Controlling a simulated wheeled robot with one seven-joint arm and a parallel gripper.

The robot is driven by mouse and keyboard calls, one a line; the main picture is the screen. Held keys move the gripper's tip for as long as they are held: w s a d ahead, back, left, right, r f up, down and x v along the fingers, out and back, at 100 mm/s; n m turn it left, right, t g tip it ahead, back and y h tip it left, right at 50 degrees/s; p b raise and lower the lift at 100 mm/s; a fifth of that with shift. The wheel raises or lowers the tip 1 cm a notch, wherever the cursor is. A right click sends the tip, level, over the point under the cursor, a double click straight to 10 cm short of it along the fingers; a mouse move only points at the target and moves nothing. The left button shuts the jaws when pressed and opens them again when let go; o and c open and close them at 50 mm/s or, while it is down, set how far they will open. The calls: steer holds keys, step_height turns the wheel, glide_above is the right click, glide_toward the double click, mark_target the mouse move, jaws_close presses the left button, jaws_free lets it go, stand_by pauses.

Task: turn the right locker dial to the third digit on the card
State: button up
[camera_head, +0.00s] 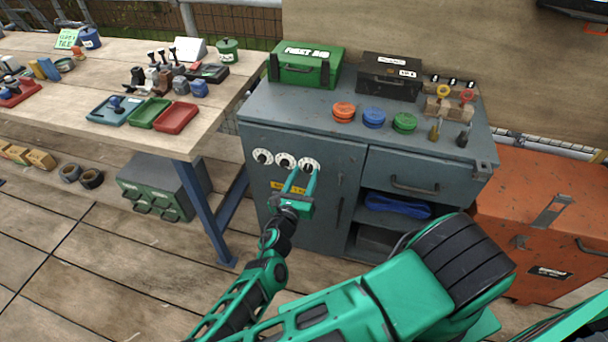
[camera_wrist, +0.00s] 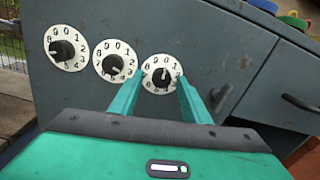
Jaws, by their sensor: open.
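The grey locker (camera_head: 330,215) carries three white dials with black knobs in a row on its front. The right dial (camera_head: 309,165) is at my gripper (camera_head: 298,182). In the wrist view, the right dial (camera_wrist: 161,75) sits between the tips of my two open green fingers (camera_wrist: 160,95), one on each side of its black knob. I cannot tell whether they touch it. The middle dial (camera_wrist: 114,61) and left dial (camera_wrist: 68,47) are to its left, clear of the fingers. Digits show around the rims, but exact settings are hard to read. No card with digits is readable.
A yellow label (camera_head: 288,187) is below the dials. A green first aid box (camera_head: 305,65), a black case (camera_head: 389,77) and coloured pucks (camera_head: 374,118) stand on the locker top. A wooden workbench (camera_head: 60,110) is at left, an orange chest (camera_head: 540,215) at right.

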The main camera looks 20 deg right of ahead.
steer(key=c, duration=1)
steer(key=shift+c, duration=0.2)
steer(key=shift+w+m, duration=0.1)
steer(key=shift+m, duration=0.2)
steer(key=m, duration=0.2)
steer(key=shift+m, duration=0.3)
steer(key=m, duration=0.3)
steer(key=shift+m, duration=0.3)
steer(key=m, duration=0.3)
steer(key=shift+r, duration=0.1)
steer(key=shift+m+y, duration=0.3)
steer(key=shift+m, duration=1.7)
